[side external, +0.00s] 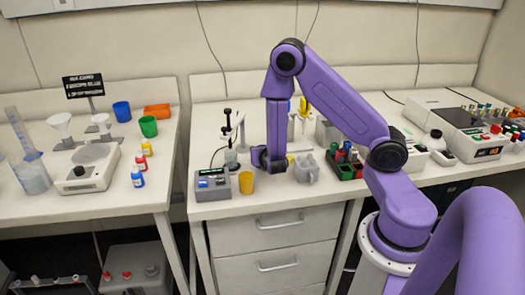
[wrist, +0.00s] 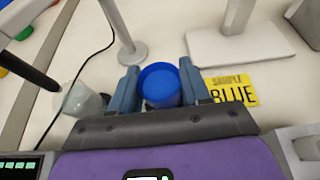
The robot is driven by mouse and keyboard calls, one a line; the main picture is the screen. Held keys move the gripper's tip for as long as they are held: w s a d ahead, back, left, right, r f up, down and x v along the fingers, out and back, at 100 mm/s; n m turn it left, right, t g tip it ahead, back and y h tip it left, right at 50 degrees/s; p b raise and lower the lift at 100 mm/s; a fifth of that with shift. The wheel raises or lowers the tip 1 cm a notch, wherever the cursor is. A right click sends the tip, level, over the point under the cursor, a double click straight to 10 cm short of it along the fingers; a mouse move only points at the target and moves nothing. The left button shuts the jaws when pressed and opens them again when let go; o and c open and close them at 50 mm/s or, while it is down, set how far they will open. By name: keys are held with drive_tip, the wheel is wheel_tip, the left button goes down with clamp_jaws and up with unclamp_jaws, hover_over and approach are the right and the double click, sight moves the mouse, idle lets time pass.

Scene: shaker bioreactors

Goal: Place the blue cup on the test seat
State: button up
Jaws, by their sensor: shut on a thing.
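In the wrist view a round blue cup (wrist: 159,86) sits between the two fingers of my gripper (wrist: 159,72), which is shut on it. Its open top faces the camera. A yellow card (wrist: 235,93) reading "SAMPLE BLUE" lies just right of the cup. In the side view my gripper (side external: 262,160) points down low over the middle bench, behind the yellow cup; the held cup is hidden there. I cannot tell whether it touches the bench. No part is clearly marked as the test seat.
A glass beaker (wrist: 86,103) stands left of my gripper, near a slim stand (wrist: 132,52). A grey meter box (side external: 212,184) and a yellow cup (side external: 246,182) are at the bench front.

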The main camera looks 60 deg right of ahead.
drive_tip(key=o, duration=1.1)
drive_tip(key=shift+f, duration=0.1)
drive_tip(key=shift+c, duration=0.2)
drive_tip(key=shift+s+a+r, duration=0.1)
drive_tip(key=shift+a+r, duration=0.05)
drive_tip(key=shift+r, duration=0.05)
drive_tip(key=s+a+r+m+g+y, duration=0.3)
drive_tip(key=s+a, duration=0.3)
drive_tip(key=s, duration=0.3)
drive_tip(key=s+a+r+m+g+y, duration=0.3)
drive_tip(key=s+a+m, duration=0.3)
drive_tip(key=s, duration=0.4)
drive_tip(key=s+a+r+m+g+y, duration=0.3)
drive_tip(key=s+a+r+m, duration=0.2)
drive_tip(key=s+a, duration=0.3)
drive_tip(key=shift+s+a+r+y, duration=0.3)
drive_tip(key=shift+s+y, duration=0.1)
drive_tip(key=shift+s, duration=0.35)
drive_tip(key=shift+d, duration=0.1)
